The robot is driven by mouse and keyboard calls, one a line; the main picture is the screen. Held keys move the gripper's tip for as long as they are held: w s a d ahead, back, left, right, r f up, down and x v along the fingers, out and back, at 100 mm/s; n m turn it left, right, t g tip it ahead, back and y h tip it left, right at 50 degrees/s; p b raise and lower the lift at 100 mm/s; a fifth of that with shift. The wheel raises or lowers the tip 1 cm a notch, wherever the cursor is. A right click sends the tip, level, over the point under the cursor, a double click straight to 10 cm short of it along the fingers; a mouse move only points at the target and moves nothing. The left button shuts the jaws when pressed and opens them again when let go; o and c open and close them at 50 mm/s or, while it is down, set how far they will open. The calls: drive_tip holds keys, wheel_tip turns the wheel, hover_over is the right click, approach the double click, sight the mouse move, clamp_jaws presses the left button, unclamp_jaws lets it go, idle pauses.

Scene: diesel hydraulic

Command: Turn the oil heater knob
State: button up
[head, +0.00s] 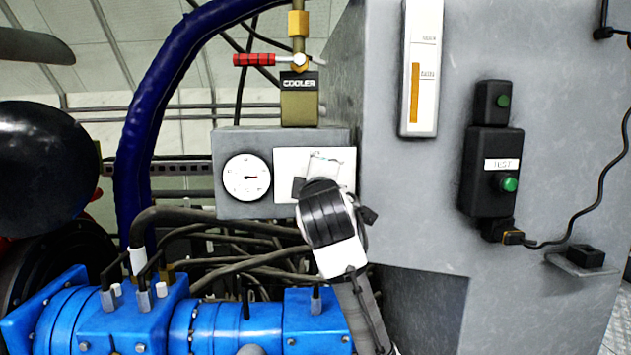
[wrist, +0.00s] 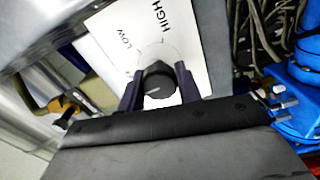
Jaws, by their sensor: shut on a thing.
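The oil heater knob (wrist: 158,84) is a round black knob on a white plate (wrist: 107,40) marked LOW and HIGH. In the wrist view it sits between the two dark fingers of my gripper (wrist: 159,88), which is shut on it. A light mark shows on the knob's face. In the head view my gripper (head: 312,187) is in front of the white plate (head: 287,160) on the grey box, and my wrist hides the knob.
A round gauge (head: 247,177) is left of the plate. Above stand a COOLER block (head: 299,105) and a red-handled valve (head: 254,60). Black hoses (head: 240,250) and blue machinery (head: 240,325) lie below. A black TEST switch box (head: 490,170) is on the grey cabinet at right.

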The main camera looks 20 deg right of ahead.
drive_tip(key=o, duration=1)
drive_tip(key=shift+s, duration=0.15)
drive_tip(key=b+v, duration=0.3)
drive_tip(key=v, duration=1)
drive_tip(key=shift+s+a+b, duration=0.15)
drive_tip(key=shift+s+b, duration=0.15)
drive_tip(key=shift+b, duration=0.1)
